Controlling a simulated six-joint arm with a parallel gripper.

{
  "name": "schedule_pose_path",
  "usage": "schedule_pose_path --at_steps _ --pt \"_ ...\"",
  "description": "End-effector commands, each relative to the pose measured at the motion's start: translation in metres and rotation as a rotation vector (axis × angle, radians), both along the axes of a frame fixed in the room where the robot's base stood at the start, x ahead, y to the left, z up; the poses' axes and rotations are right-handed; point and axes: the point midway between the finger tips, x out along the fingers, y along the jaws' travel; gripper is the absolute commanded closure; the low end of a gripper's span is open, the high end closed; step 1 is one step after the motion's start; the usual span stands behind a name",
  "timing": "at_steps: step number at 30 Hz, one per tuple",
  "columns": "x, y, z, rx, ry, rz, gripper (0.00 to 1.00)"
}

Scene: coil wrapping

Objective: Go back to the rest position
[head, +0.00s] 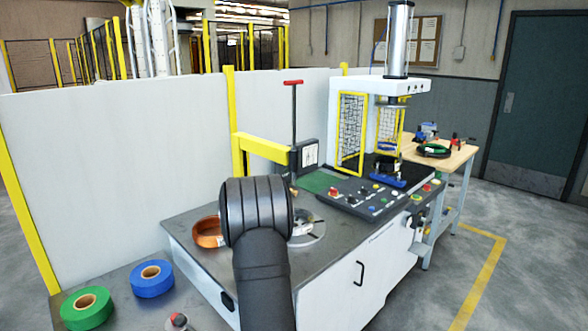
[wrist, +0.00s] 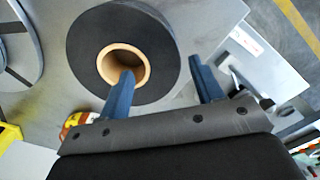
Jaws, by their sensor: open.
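In the wrist view, my gripper (wrist: 161,70) is open, with two blue fingers apart. A dark tape roll (wrist: 85,50) with a tan core (wrist: 104,65) lies flat on the grey surface below. The left finger overlaps the core's opening, and the right finger is beside the roll's outer edge. I cannot tell whether the left fingertip is inside the core. Nothing is clearly gripped. In the head view my dark arm stands in front of the machine table (head: 340,265) and hides my gripper and the dark roll.
A copper coil (head: 205,240) and a round metal plate (head: 318,231) are partly behind my arm. Green (head: 72,313) and blue (head: 151,288) rolls lie at lower left. A yellow post (head: 262,147), a control panel (head: 372,205) and a press (head: 397,40) stand beyond.

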Motion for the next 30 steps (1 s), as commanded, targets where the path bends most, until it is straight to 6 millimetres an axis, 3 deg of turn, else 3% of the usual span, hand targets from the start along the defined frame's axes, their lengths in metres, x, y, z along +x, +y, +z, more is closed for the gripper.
schedule_pose_path --at_steps 8,12,18,30 --pt "-0.001 0.000 -0.055 -0.001 0.004 0.000 0.40" --pt "0.001 0.000 -0.035 0.001 -0.004 0.000 0.40" --pt "0.001 0.000 -0.021 0.000 -0.002 0.000 0.40" --pt "0.000 0.000 -0.021 0.000 0.000 0.000 0.40"
